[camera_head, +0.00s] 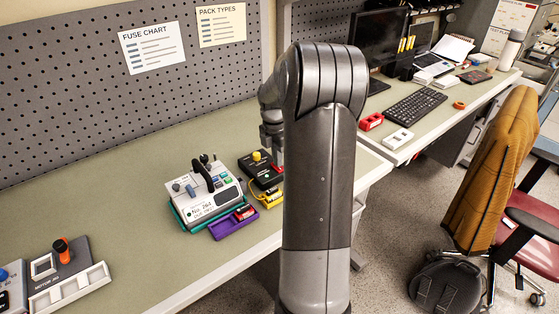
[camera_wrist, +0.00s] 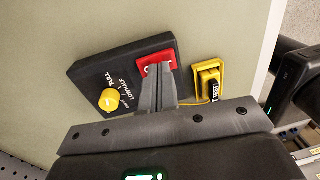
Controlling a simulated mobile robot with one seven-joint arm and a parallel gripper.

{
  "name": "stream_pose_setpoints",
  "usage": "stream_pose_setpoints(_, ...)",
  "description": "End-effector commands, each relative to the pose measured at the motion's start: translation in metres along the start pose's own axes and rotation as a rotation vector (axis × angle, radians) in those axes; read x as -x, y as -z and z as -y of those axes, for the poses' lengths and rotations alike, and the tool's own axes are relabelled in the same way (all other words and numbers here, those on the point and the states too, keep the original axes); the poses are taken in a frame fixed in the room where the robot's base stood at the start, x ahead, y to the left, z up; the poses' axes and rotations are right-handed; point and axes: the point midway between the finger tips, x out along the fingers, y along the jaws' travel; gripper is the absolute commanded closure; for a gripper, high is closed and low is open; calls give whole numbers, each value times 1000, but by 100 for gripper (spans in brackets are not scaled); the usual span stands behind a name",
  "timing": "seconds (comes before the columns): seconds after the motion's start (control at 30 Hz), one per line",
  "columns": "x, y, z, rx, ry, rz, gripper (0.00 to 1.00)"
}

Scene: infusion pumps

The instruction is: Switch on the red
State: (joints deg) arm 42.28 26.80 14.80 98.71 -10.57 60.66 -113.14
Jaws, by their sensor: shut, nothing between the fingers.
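A black box (camera_wrist: 128,70) with a red switch plate (camera_wrist: 144,64) lies on the bench in the wrist view. It also carries a yellow knob (camera_wrist: 109,100) with a printed scale beside it. In the head view the black box (camera_head: 262,181) stands near the bench's front edge, its red part (camera_head: 276,169) at the right. My gripper (camera_wrist: 159,70) is shut and empty, its fingertips over the red plate. They hide much of the plate, so I cannot tell the switch's position or whether they touch it. In the head view my gripper (camera_head: 271,136) is partly behind my arm.
A yellow holder (camera_wrist: 223,69) with a black piece sits beside the box. A white device with levers (camera_head: 206,194) and a purple tray (camera_head: 221,229) stand to the left. A grey motor panel (camera_head: 73,262) is at the front left. Bench between them is clear.

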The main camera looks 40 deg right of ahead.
Motion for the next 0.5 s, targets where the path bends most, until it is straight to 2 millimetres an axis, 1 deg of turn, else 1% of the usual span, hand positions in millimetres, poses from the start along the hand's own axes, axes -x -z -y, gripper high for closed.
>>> stream_pose_setpoints(0.37,2,0,-1,0,0,1,100)
stream_pose_setpoints(0.47,11,0,1,-1,-1,1,100)
stream_pose_setpoints(0.5,17,0,2,-1,-2,2,100)
